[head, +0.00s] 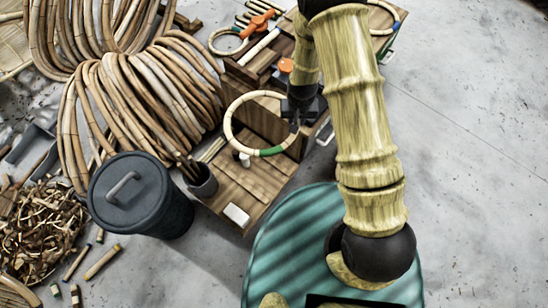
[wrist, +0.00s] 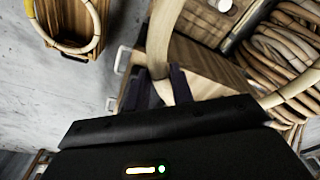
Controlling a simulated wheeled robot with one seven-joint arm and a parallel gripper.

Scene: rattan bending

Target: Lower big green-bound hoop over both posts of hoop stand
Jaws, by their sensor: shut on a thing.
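The big green-bound hoop (head: 229,112) is a pale rattan ring with a green binding on its lower edge in the head view. My gripper (head: 297,122) is shut on the hoop's right side and holds it in front of a wooden block on the bench. In the wrist view a thick pale part of the hoop (wrist: 160,40) runs between the dark fingers (wrist: 160,88). Whether the hoop touches anything below is unclear.
The wooden bench (head: 250,185) carries a white block (head: 236,214) at its front. A dark cup of sticks (head: 202,182) and a lidded grey bin (head: 140,195) stand left. Large rattan coils (head: 130,100) lie behind them. Another hoop (head: 228,42) lies farther back.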

